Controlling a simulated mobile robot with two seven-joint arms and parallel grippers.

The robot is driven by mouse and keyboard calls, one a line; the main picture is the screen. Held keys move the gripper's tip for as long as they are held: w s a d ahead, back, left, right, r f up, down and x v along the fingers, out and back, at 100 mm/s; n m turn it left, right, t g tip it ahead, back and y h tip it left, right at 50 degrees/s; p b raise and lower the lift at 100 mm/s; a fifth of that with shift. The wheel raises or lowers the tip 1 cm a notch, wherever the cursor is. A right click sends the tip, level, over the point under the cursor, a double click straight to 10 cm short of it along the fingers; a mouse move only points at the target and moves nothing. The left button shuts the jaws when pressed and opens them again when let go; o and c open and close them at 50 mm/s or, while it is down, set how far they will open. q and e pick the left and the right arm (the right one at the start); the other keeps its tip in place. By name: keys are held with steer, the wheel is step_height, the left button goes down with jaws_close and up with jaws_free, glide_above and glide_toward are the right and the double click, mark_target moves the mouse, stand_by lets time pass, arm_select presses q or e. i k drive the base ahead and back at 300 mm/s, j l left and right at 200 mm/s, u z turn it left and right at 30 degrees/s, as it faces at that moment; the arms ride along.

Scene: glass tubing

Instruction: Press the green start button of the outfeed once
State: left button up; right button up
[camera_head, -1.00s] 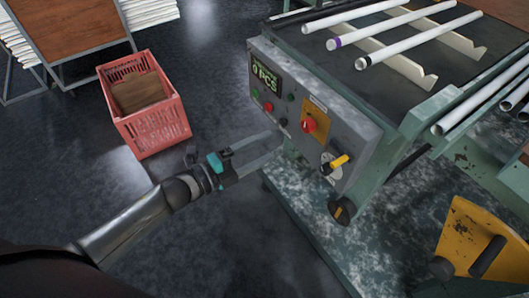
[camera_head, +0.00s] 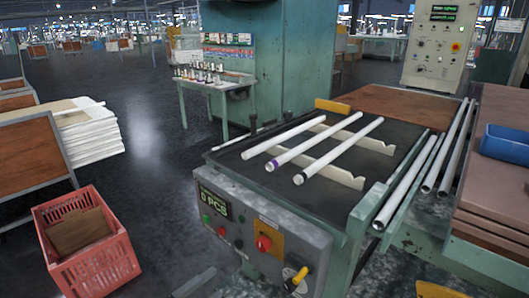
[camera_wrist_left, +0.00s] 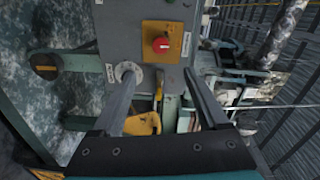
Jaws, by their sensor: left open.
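The grey outfeed control panel (camera_head: 285,235) faces me low in the head view. A green button (camera_head: 206,218) sits at its left, under the "0 PCS" display (camera_head: 215,201), beside a red button (camera_head: 222,231). A smaller green spot (camera_head: 242,218) lies farther right. My left gripper (camera_head: 217,284) is at the bottom edge, below the panel, mostly cut off. In the left wrist view its fingers (camera_wrist_left: 160,78) are apart and empty, pointing toward the panel below the red mushroom button (camera_wrist_left: 161,44). The green button cannot be made out clearly there. My right gripper is not in view.
A red mushroom button on a yellow plate (camera_head: 270,241) and a yellow-handled switch (camera_head: 298,276) sit right of the green button. White tubes (camera_head: 338,150) lie on the table above the panel. A red crate (camera_head: 88,250) stands on the floor at left, with free floor between.

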mark_target(207, 219)
steer(key=k+j, duration=0.75)
steer(key=j, duration=0.15)
